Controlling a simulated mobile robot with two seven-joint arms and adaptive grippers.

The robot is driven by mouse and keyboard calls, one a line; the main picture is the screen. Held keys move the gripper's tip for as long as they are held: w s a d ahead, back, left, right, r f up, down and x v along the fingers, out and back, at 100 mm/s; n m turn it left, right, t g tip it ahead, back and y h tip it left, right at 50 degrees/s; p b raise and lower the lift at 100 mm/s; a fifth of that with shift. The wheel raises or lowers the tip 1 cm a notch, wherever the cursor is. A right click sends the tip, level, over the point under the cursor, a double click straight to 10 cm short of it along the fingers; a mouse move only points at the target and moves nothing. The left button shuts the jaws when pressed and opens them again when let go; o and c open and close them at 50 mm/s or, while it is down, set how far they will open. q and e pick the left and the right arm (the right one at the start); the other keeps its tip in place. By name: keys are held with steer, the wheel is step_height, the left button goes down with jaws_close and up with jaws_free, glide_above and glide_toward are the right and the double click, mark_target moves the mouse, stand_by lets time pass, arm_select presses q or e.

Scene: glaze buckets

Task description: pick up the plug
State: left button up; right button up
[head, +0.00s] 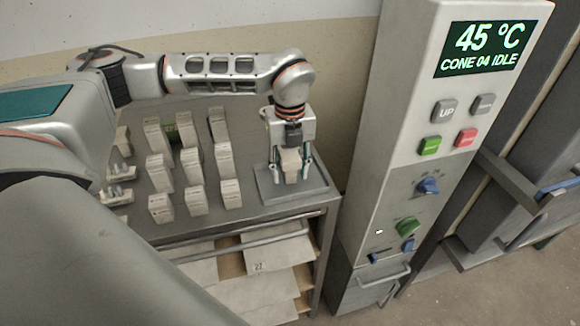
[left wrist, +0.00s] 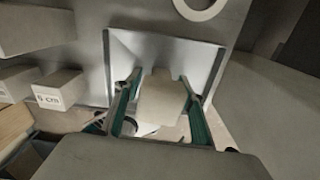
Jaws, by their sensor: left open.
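A pale beige block with a narrower end, which looks like the plug (head: 291,166), stands in a shallow grey tray (head: 318,188) at the right end of the bench. My left gripper (head: 292,175) points down over it, open, with one finger on each side. The left wrist view shows the plug (left wrist: 161,103) between the two green-edged fingers of the left gripper (left wrist: 161,80), with the tray (left wrist: 203,52) behind. I cannot tell whether either finger touches the plug. The gripper hides part of the plug in the head view. My right gripper is out of view.
Several pale upright blocks (head: 161,208) stand in rows on the bench left of the tray. A kiln control panel (head: 440,150) reading 45 °C stands close to the right. Shelves with pale slabs (head: 265,257) are below the bench top. A wall is behind.

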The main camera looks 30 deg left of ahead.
arm_select(q)
steer(key=c, duration=1)
